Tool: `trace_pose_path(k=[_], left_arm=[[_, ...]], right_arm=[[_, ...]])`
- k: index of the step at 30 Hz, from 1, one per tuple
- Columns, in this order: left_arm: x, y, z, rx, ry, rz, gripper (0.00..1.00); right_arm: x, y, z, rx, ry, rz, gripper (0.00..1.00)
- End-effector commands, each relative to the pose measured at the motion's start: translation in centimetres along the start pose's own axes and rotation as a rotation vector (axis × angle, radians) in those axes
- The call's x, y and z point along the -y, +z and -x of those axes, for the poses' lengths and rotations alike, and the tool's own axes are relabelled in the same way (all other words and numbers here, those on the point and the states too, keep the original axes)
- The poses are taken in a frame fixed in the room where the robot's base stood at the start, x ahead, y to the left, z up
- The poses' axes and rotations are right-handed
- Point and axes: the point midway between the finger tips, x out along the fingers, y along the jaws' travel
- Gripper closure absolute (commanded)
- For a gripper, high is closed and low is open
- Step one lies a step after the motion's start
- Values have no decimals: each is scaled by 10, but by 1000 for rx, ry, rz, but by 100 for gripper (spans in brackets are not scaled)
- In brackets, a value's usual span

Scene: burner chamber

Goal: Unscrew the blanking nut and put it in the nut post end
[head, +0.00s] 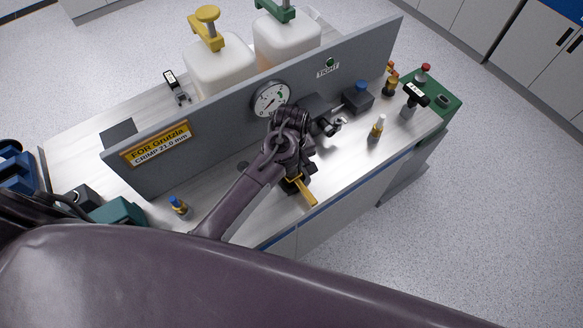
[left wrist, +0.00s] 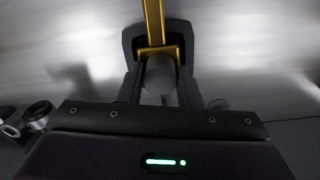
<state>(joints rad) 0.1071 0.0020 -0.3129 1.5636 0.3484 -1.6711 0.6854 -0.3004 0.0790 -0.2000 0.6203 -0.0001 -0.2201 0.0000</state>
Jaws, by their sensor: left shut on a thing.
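My left gripper (head: 294,172) points down at the bench in front of the grey panel. In the left wrist view the gripper (left wrist: 160,85) is shut on a round grey piece (left wrist: 160,72), partly hidden by the fingers. This piece sits at the end of a yellow bar (left wrist: 153,25) with a dark block around it. In the head view the yellow bar (head: 306,194) sticks out towards the bench's front edge. I cannot tell whether the grey piece is the blanking nut. A small post with a yellow and white top (head: 377,127) stands to the right. My right gripper is out of view.
The upright panel (head: 220,140) carries a round gauge (head: 270,98), a TIGHT sign (head: 328,68) and a yellow label (head: 156,143). A dark block with a blue knob (head: 358,97) stands to the right. A blue-topped piece (head: 178,206) stands left. Two pump bottles (head: 220,68) are behind.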

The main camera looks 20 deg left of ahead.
Motion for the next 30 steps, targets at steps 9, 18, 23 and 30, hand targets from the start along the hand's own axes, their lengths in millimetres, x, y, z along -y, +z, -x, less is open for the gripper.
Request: trace_pose_path(k=[9, 18, 23, 30], left_arm=[[0, 0, 1, -1, 0, 713, 100], [0, 0, 0, 0, -1, 809, 100], [0, 0, 0, 1, -1, 807, 52], [0, 0, 1, 1, -1, 805, 43]], right_arm=[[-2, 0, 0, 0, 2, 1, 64], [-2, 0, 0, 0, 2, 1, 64], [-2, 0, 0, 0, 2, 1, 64], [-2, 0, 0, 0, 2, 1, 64]])
